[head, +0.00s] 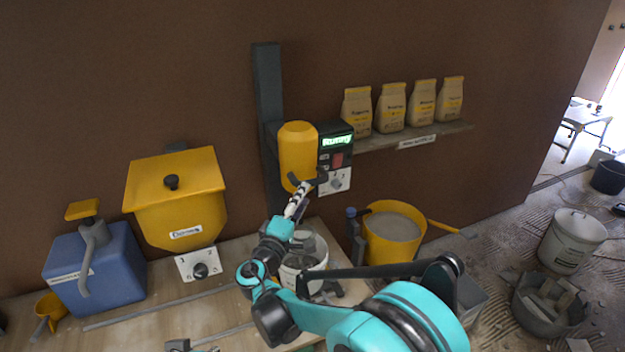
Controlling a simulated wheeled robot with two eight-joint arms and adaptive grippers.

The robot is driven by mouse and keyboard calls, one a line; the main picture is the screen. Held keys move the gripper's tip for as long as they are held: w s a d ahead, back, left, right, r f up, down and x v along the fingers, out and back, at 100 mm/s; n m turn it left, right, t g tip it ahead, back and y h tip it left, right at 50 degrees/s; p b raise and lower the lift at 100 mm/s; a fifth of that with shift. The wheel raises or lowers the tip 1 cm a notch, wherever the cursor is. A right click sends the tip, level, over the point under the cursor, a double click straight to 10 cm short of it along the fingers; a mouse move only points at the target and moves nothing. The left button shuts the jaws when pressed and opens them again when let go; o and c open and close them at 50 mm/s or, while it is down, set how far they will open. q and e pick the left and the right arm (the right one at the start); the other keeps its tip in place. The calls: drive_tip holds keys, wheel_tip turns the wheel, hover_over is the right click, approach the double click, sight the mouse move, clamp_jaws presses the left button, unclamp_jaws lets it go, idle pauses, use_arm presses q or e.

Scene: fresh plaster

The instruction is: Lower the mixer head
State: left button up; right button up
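The mixer head (298,148) is a yellow rounded cylinder on a dark upright column (268,85) against the brown wall. It sits high, above a pale bucket (318,262) on the bench, with a clear gap between them. Beside it is a dark control box (337,143) with a lit green display, a red button and a dial. My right gripper (306,182) is just under and in front of the head's lower end, its dark fingers spread apart. I cannot tell whether they touch the head. My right arm hides part of the bucket. My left gripper is out of view.
A yellow hopper (180,215) and a blue box (95,270) with a lever stand on the left. A shelf (440,133) holds several paper bags. A yellow bucket (393,235) stands right of my gripper. Pails stand on the floor at right.

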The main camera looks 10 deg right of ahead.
sight(313, 182)
drive_tip(key=b+x, duration=0.1)
drive_tip(key=x, duration=0.6)
drive_tip(key=shift+d, duration=0.1)
clamp_jaws()
